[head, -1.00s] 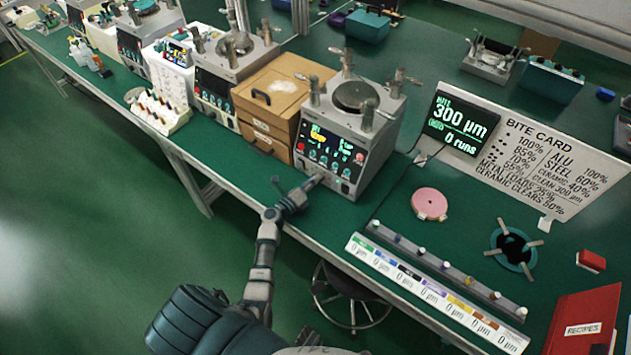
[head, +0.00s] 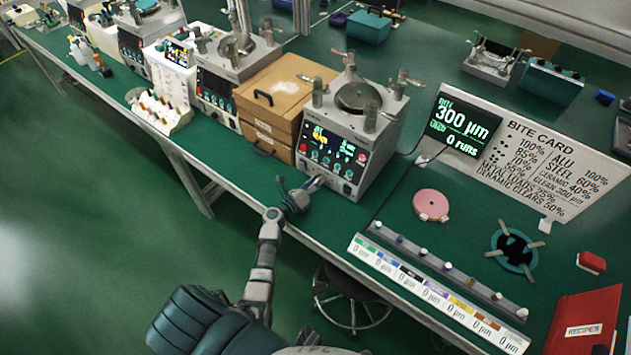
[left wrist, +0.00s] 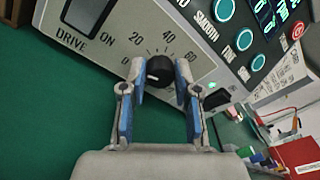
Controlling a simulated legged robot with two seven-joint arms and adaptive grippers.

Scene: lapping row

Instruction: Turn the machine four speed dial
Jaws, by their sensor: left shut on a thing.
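The machine (head: 347,135) nearest my left arm is a grey box with a round plate on top and a dark front panel with a lit display. Its black speed dial (left wrist: 159,71) shows in the left wrist view, with a printed scale around it starting at 0 and running past 60. My left gripper (left wrist: 158,82) has its two blue-padded fingers on either side of the dial, shut on it. In the head view the left gripper (head: 314,183) is at the lower front of the machine. The fingers and arm hide the dial there. My right gripper is not in view.
A wooden drawer box (head: 273,105) stands left of the machine. A small screen (head: 460,125) reading 300 µm and a bite card (head: 550,165) stand to the right. A pink disc (head: 430,205) and a row of coloured labels (head: 435,295) lie on the green bench. A stool (head: 350,300) is below.

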